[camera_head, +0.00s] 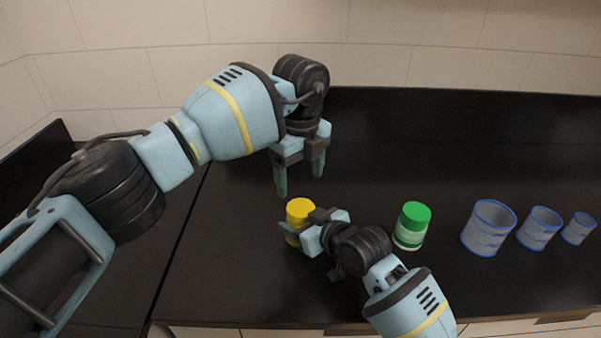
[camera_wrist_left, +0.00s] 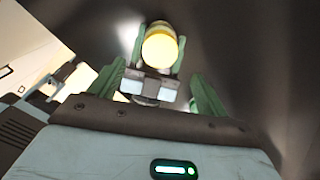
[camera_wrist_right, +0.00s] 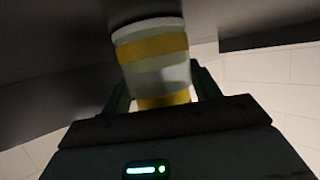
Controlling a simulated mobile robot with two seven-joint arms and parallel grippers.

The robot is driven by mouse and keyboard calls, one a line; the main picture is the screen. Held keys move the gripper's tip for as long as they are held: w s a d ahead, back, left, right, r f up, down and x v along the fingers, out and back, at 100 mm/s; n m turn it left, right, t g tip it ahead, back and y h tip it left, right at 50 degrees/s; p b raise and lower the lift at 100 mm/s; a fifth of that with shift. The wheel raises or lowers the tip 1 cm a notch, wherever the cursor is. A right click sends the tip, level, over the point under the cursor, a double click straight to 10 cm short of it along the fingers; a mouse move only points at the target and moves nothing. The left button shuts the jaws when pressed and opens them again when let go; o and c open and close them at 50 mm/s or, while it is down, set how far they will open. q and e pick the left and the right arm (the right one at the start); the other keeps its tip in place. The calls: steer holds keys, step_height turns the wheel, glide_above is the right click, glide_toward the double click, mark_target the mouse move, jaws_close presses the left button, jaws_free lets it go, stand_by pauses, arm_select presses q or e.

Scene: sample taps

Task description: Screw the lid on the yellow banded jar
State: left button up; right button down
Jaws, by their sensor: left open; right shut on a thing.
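The yellow banded jar (camera_head: 292,238) stands on the black counter, mostly hidden in the head view by my right gripper. A yellow lid (camera_head: 299,208) sits on its top; how tight it is I cannot tell. In the right wrist view the jar (camera_wrist_right: 157,72) shows white with yellow bands, upside down. My right gripper (camera_head: 299,228) is shut on the jar's body from the side. My left gripper (camera_head: 299,181) is open and empty, pointing down above and just behind the lid, apart from it. The left wrist view shows the round lid (camera_wrist_left: 160,48) ahead, between my right gripper's fingers.
A green-lidded jar (camera_head: 412,227) stands right of my right wrist. Three blue-rimmed cups, large (camera_head: 488,229), medium (camera_head: 539,229) and small (camera_head: 578,229), stand in a row farther right. A tiled wall (camera_head: 400,40) is behind. The counter (camera_head: 430,150) is clear behind the jars.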

mark_target(301, 208)
arm_select(q)
steer(key=shift+r+n, duration=0.1)
steer(key=shift+n, duration=0.2)
steer(key=shift+f, duration=4)
steer(key=shift+c, duration=0.5)
steer(key=c, duration=0.9)
steer(key=m, duration=0.4)
steer(key=shift+c, duration=0.3)
steer(key=m, duration=0.5)
steer(key=shift+m, duration=0.4)
steer(key=o, duration=1.1)
